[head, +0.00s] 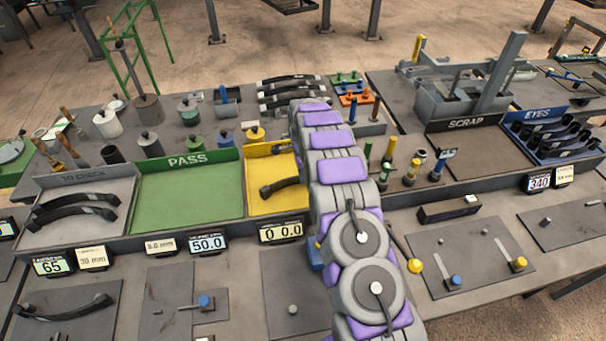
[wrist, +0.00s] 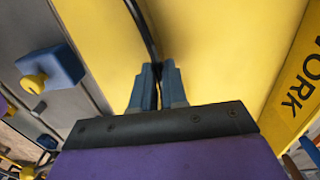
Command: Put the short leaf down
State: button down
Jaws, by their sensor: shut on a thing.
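The short leaf (head: 283,187) is a dark curved strip with an eye at its left end. In the head view it is over the yellow tray (head: 262,203), and its right part is hidden behind my arm. In the wrist view the leaf (wrist: 146,30) runs up from between the fingertips of my gripper (wrist: 158,78), which is shut on it. Yellow tray surface (wrist: 225,50) fills the background there, with the letters "ORK" at the right. I cannot tell whether the leaf touches the tray floor. My gripper is hidden in the head view.
Displays (head: 281,232) line the front edge. Posts (head: 412,172) stand right of my arm. The SCRAP bin (head: 466,138) is farther right.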

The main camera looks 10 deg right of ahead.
jog(key=shift+a, duration=0.75)
jog(key=c, duration=1.5)
grip_release()
jog(key=o, duration=0.3)
jog(key=shift+d, duration=0.35)
jog(key=shift+o, duration=0.3)
jog(key=shift+d, duration=0.25)
jog(key=shift+a+r, duration=0.25)
jog(key=shift+a, duration=0.1)
notch_tip(320, 180, up, 11)
jog(key=s+r+n, duration=0.4)
jog(key=s+r, duration=0.4)
jog(key=r, duration=0.2)
jog(key=s+a+r+n, duration=0.1)
jog(key=s+r+n, duration=0.5)
jog(key=s, duration=0.8)
jog(key=s+d+n+g, duration=0.1)
jog(key=s+n, duration=0.7)
jog(key=s, duration=2.3)
